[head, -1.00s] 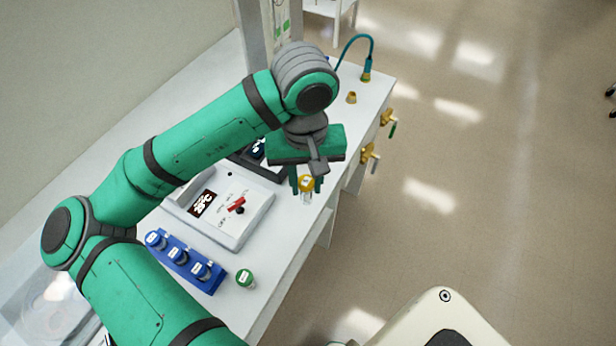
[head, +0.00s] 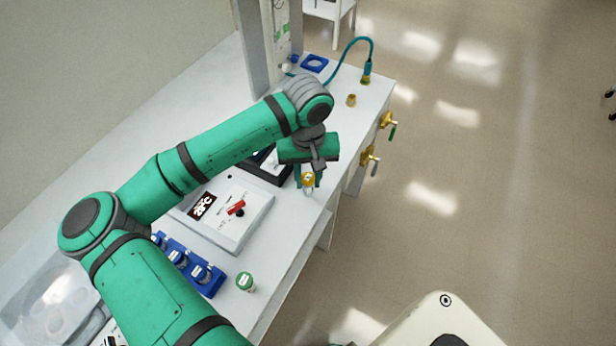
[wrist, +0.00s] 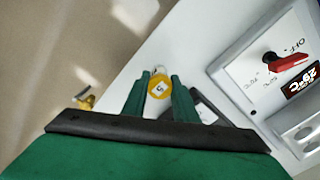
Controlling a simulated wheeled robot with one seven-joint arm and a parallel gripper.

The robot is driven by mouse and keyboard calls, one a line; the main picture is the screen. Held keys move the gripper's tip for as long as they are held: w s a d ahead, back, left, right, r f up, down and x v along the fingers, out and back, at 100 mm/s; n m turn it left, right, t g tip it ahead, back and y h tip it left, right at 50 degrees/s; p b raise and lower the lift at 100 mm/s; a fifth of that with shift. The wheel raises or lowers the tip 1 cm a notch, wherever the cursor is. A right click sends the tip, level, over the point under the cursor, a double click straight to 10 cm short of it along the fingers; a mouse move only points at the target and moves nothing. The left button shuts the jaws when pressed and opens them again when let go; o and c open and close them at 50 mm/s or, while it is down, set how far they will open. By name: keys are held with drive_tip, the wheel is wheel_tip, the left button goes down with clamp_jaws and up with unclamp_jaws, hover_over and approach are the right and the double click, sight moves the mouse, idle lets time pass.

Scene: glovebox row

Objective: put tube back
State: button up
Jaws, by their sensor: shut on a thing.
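My gripper (head: 308,180) is shut on a yellow-capped tube (head: 308,178). Its clear body hangs below the cap, over the right edge area of the white bench. I cannot tell whether its bottom touches the bench. In the wrist view, the yellow cap (wrist: 159,87) sits between the two green fingers and bears a dark mark like a 5. A blue rack (head: 212,287) with blue-capped tubes stands at the near part of the bench, partly hidden by my arm. A green-capped tube (head: 245,281) stands upright beside the rack, on its right.
A white device with a red switch (head: 236,208) lies between rack and gripper. A dark-framed device (head: 266,173) is just left of my gripper. Yellow valves (head: 388,119) stick out from the bench's right side. A blue square piece (head: 314,63) lies at the back.

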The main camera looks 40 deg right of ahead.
drive_tip(key=shift+f, duration=0.15)
drive_tip(key=o, duration=1.1)
drive_tip(key=shift+o, duration=0.2)
wheel_tip(320, 180, up, 12)
drive_tip(key=shift+w, duration=0.1)
drive_tip(key=shift+a, duration=0.1)
